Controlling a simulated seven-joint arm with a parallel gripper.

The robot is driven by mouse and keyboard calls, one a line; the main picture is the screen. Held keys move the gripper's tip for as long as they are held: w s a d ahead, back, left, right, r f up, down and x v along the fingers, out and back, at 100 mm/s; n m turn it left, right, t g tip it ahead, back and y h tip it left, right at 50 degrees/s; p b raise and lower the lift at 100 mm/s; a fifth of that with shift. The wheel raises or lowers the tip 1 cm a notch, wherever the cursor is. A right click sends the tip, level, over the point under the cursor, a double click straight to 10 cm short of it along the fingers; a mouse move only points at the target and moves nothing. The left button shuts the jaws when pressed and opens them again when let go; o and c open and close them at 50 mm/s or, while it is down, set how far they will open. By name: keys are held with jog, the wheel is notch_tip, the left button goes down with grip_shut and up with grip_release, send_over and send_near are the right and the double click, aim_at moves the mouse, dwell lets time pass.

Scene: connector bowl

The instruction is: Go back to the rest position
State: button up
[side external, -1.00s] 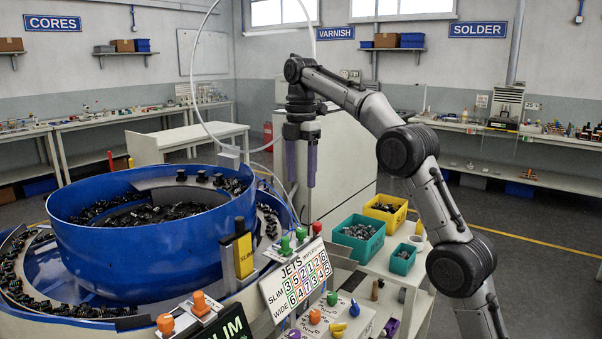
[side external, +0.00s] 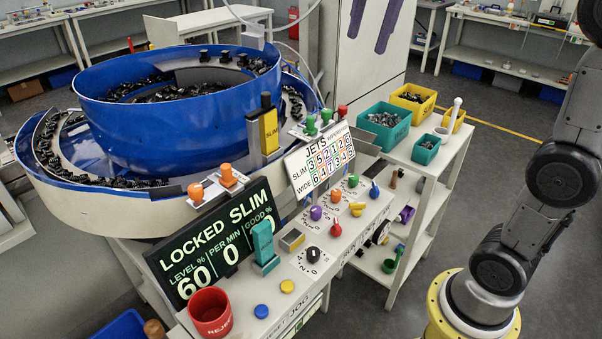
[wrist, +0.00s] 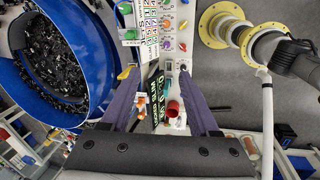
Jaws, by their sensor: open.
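My gripper (side external: 367,43) shows at the top edge of the side view as two purple fingers, spread apart and empty. They hang in front of the white cabinet, well above the bench; the wrist above them is out of frame. In the wrist view my gripper (wrist: 158,72) is also open, with nothing between the fingers. The blue feeder bowl (side external: 180,130), holding many black parts, stands to the left of the fingers in the side view. It also shows at the left of the wrist view (wrist: 88,93).
The control panel (side external: 318,238) carries knobs and a red cup (side external: 210,311). A dark display (side external: 215,245) reads LOCKED SLIM, 60, 0, 0. Teal bins (side external: 384,130) and yellow bins (side external: 413,100) stand on a white cart (side external: 440,160). The air around the fingers looks clear.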

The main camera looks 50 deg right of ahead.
jog(key=s+a+f+m+t, duration=0.1)
jog(key=s+a+f+m, duration=0.1)
jog(key=s+f+m, duration=0.3)
jog(key=s+a+f+m+t, duration=0.1)
jog(key=s+a+f, duration=0.1)
jog(key=s+f, duration=0.35)
jog(key=s+f+m+t, duration=0.1)
jog(key=s+f+m, duration=0.4)
jog(key=f+m, duration=0.5)
jog(key=shift+a+f, duration=0.15)
jog(key=shift+s, duration=0.1)
